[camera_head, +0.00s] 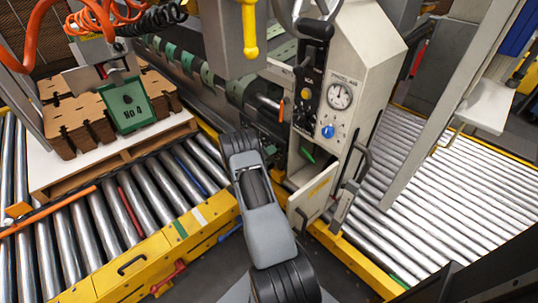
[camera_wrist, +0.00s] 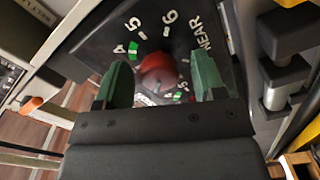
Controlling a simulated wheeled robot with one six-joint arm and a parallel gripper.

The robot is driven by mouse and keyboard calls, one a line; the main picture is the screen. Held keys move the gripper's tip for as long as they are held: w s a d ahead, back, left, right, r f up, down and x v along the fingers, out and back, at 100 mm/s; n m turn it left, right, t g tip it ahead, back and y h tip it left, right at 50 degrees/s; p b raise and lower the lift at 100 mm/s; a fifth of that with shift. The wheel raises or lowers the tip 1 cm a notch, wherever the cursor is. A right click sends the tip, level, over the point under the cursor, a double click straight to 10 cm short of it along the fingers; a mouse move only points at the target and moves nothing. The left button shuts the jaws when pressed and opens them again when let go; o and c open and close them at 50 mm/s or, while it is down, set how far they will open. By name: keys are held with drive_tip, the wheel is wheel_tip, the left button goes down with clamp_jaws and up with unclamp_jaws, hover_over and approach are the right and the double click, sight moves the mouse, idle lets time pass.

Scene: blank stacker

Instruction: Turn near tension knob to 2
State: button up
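The red near tension knob (camera_wrist: 158,72) shows in the wrist view on a dark dial plate (camera_wrist: 92,50) with white numbers, 4, 5 and 6 readable, and the word NEAR. Which number the knob points to I cannot tell. My gripper (camera_wrist: 162,84) has green fingers, one on each side of the knob. They are apart, with a visible gap between the knob and the right finger; the left finger is close to it. The lower numbers are partly hidden by the gripper. In the head view my arm hides the knob and the fingers.
A pale control cabinet (camera_head: 362,55) with a pressure gauge (camera_head: 340,96) and a blue knob (camera_head: 328,131) stands right of my arm. Its small door (camera_head: 317,193) hangs open. Roller conveyors (camera_head: 440,190) lie on both sides. Stacked brown blanks (camera_head: 75,125) sit on a pallet at left.

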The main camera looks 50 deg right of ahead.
drive_tip(key=w+a+p, duration=0.1)
drive_tip(key=a, duration=1.2)
drive_tip(key=shift+a, duration=0.4)
